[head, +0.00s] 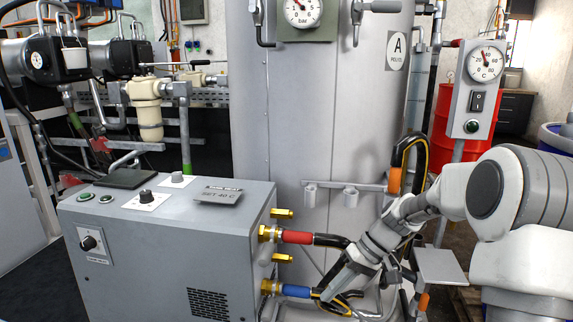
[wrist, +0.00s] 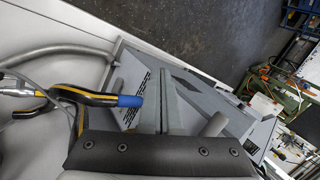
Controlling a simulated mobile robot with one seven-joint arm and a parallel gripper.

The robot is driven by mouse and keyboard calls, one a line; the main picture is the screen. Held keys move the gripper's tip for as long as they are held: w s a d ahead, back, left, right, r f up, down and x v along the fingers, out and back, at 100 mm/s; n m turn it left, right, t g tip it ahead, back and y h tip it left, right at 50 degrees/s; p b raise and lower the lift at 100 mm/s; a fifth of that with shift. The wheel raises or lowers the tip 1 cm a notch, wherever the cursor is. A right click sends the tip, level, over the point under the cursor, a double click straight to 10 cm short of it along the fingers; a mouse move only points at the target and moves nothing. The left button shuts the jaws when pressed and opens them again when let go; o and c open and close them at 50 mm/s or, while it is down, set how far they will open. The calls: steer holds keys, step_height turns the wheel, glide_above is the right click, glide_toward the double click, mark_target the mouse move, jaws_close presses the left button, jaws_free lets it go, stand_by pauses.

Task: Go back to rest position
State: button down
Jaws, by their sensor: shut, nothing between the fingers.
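My gripper (head: 330,290) hangs in front of the hose connections on the right side of the grey heater box (head: 150,255). Its fingers are together and empty; they also show in the wrist view (wrist: 168,108). A hose with a blue end (head: 297,291) sits at the box's lower brass fitting, close to my gripper. The blue end shows beside the fingers in the wrist view (wrist: 130,100). My wrist partly hides the hoses.
A large grey tank (head: 325,120) stands behind the box. A hose holder (head: 345,187) crosses its front. A gauge post (head: 475,90) and a red drum (head: 440,120) stand at the right. Pumps and pipes (head: 120,60) fill the back left. Dark floor (head: 30,295) shows at the lower left.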

steer(key=s+d+r+m+t+h, duration=0.1)
steer(key=s+r+t+h, duration=0.1)
steer(key=s+r, duration=0.45)
steer(key=s+d+r+m+t+h, duration=0.1)
steer(key=s+d+r+t+h, duration=0.15)
steer(key=s, duration=0.75)
steer(key=s+r+m+t+h, duration=0.1)
steer(key=s+r+t+h, duration=0.15)
steer(key=s+r, duration=0.4)
step_height(320, 180, up, 26)
steer(key=s+p, duration=0.1)
steer(key=p, duration=2.6)
steer(key=shift+d+r, duration=0.15)
steer(key=shift+r, duration=0.05)
steer(key=shift+s+d+m, duration=0.1)
steer(key=shift+m, duration=0.2)
